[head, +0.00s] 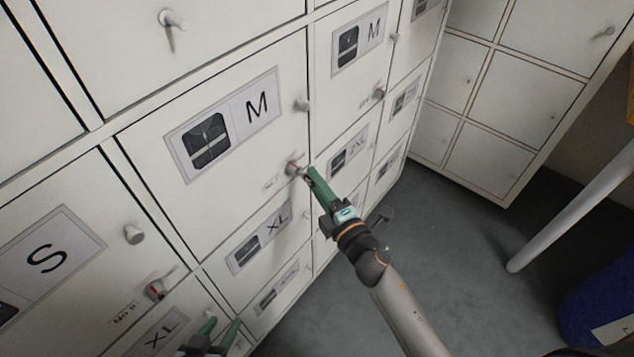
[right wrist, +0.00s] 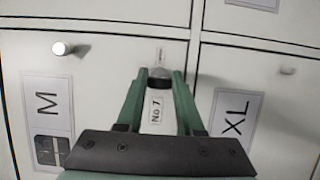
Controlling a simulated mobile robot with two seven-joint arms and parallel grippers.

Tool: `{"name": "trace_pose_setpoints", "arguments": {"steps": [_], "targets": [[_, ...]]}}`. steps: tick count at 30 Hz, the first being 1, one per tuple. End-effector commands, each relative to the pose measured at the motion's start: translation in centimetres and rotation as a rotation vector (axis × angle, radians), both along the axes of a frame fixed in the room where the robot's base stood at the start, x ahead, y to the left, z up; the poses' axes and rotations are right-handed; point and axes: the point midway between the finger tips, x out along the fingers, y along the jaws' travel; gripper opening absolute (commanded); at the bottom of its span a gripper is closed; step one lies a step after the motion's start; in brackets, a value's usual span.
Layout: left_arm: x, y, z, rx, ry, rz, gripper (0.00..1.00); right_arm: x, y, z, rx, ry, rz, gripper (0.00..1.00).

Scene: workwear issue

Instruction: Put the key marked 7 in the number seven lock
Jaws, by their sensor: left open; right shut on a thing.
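The number seven lock (head: 293,168) is on the large M door, at its lower right. In the right wrist view a label (right wrist: 156,115) reading "No 7" shows on the door between my fingers. My right gripper (head: 308,174) is shut on the key (head: 303,172), with its fingertips right at the lock. In the right wrist view the fingertips (right wrist: 160,80) close around a dark piece at the lock. The fingers hide most of the key, so I cannot tell how deep it sits. My left gripper (head: 220,327) is open and empty at the bottom edge of the head view.
Another lock (head: 155,290) with a red mark is on the S door at lower left. A key hangs in a lock (head: 171,18) at the top. Round knobs (head: 134,234) stick out of the doors. A white leg (head: 570,205) and a blue bin (head: 603,305) stand right; grey floor (head: 460,270) is clear between.

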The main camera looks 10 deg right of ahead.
Motion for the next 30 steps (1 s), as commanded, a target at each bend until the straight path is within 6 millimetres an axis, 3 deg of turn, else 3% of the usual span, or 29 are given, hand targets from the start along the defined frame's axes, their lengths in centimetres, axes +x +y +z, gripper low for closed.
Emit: {"name": "trace_pose_setpoints", "arguments": {"steps": [30], "targets": [[-0.46, 0.0, -0.33, 0.001, 0.01, 0.0, 0.5, 0.63, 0.49, 0.05, 0.001, -0.001, 0.0, 0.0]]}}
